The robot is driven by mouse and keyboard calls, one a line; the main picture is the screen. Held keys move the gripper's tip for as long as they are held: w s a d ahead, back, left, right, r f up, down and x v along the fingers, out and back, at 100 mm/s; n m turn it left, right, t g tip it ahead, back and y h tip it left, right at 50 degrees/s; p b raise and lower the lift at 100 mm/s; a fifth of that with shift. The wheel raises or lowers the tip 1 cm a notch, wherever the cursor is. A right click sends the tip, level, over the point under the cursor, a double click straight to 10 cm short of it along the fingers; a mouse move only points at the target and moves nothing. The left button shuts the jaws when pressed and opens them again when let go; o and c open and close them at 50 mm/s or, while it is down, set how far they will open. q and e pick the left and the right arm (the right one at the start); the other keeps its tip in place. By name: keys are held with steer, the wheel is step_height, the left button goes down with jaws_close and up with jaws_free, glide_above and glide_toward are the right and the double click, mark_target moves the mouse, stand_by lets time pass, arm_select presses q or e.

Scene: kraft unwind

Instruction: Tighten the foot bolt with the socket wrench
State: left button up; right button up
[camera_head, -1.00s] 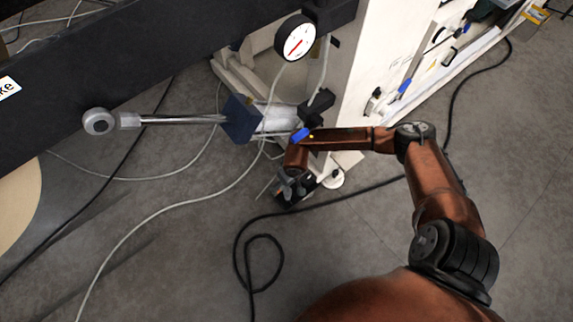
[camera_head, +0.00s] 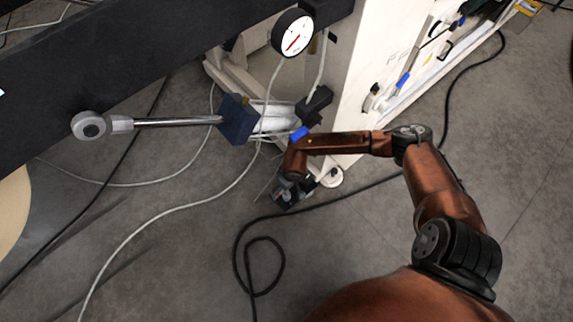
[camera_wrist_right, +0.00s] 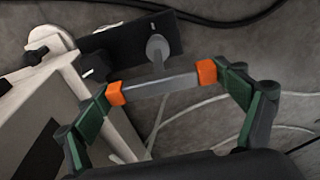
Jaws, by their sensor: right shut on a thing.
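My right gripper (camera_head: 288,188) is low beside the foot of the white machine frame, mostly hidden by its own wrist in the head view. In the right wrist view its orange fingertips (camera_wrist_right: 162,86) are shut on a grey bar, which I take to be the socket wrench (camera_wrist_right: 165,85). Just beyond the bar, a grey round-ended stem (camera_wrist_right: 157,47) stands over a black plate (camera_wrist_right: 125,48). I cannot tell whether this stem is part of the wrench or the foot bolt, nor whether a socket is seated. My left gripper is not in view.
The white frame (camera_head: 350,90) rises close beside my right arm. A dial gauge (camera_head: 292,33) hangs above. A metal rod with a round end (camera_head: 90,125) runs to a blue block (camera_head: 238,120). Pale cables and a looped black cable (camera_head: 262,262) lie on the open grey floor.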

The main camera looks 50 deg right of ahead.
steer(key=shift+f, duration=0.15)
stand_by(0.4)
steer(key=shift+f+b, duration=0.2)
steer(key=shift+b, duration=0.15)
stand_by(0.3)
steer(key=shift+f, duration=0.45)
stand_by(1.0)
steer(key=shift+r+m+p, duration=0.1)
steer(key=shift+m+p, duration=0.3)
steer(key=shift+m, duration=0.7)
steer(key=shift+f, duration=0.2)
